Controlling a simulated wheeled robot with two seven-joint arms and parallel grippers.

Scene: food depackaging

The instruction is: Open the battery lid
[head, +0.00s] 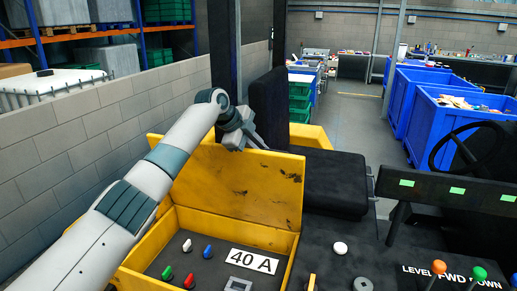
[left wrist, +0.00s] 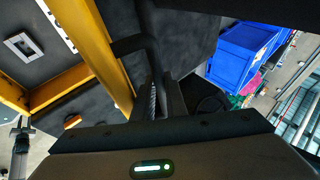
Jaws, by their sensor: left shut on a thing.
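The yellow battery lid (head: 235,185) stands raised and steeply tilted at the back of the yellow battery box (head: 283,262). The open box shows a dark inside. My left gripper (head: 243,135) is at the lid's top edge in the head view. In the left wrist view the left gripper (left wrist: 157,98) is shut on a dark bent handle (left wrist: 128,45) that joins the lid's yellow edge (left wrist: 100,50). The fingertips are partly hidden in shadow. My right gripper is not seen.
Inside the box are several coloured knobs (head: 208,251), a "40 A" label (head: 251,261) and a grey socket (head: 239,285). A black seat (head: 320,182) stands right of the lid. A grey block wall (head: 95,135) is at left. A steering wheel (head: 470,150) and levers (head: 438,267) are at right.

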